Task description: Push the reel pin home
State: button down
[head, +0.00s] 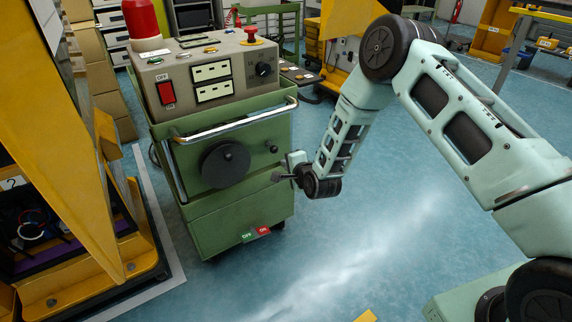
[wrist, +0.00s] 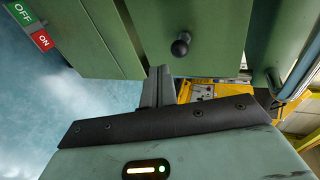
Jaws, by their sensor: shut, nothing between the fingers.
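The reel pin (head: 272,149) is a small dark round knob on the green front panel, right of the large black reel disc (head: 225,163). In the wrist view the pin (wrist: 180,45) shows as a dark ball on a short stem standing off the panel. How far it sits in cannot be told. My gripper (head: 277,178) is shut and empty, just below the pin in the head view. In the wrist view its fingertips (wrist: 160,72) appear apart from the pin, to its lower left. The reel disc is out of the wrist view.
The green cabinet (head: 240,215) carries a metal handle bar (head: 235,121) above the reel and a grey control box (head: 209,75) on top. A yellow frame (head: 95,130) stands close on the left. The blue floor right of the cabinet is open.

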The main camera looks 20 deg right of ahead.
jog(key=v, duration=0.8)
jog(key=shift+s+r+p, duration=0.15)
jog(key=shift+s+p, duration=0.2)
jog(key=shift+p, duration=0.05)
jog(key=s+a+r+n+g+y, duration=0.2)
jog(key=s+a+r+n+g, duration=0.5)
jog(key=s+a+r+n, duration=0.5)
jog(key=s+d+r+n+g+h, duration=0.1)
jog(key=s+d+r+n+g, duration=0.2)
jog(key=s, duration=0.5)
jog(key=s+d+r+n+g+h, duration=0.1)
jog(key=s+r+n+h, duration=0.2)
jog(key=s, duration=0.5)
jog(key=s+d+r+n+g, duration=0.1)
jog(key=s+r+n+g, duration=0.1)
jog(key=s+n, duration=0.4)
notch_tip(320, 180, up, 18)
jog(key=s+p, duration=0.2)
jog(key=p, duration=1.5)
jog(key=shift+s+d+r+m+p, duration=0.15)
jog(key=shift+s+d+m+p, duration=0.1)
jog(key=shift+d+m+p, duration=0.15)
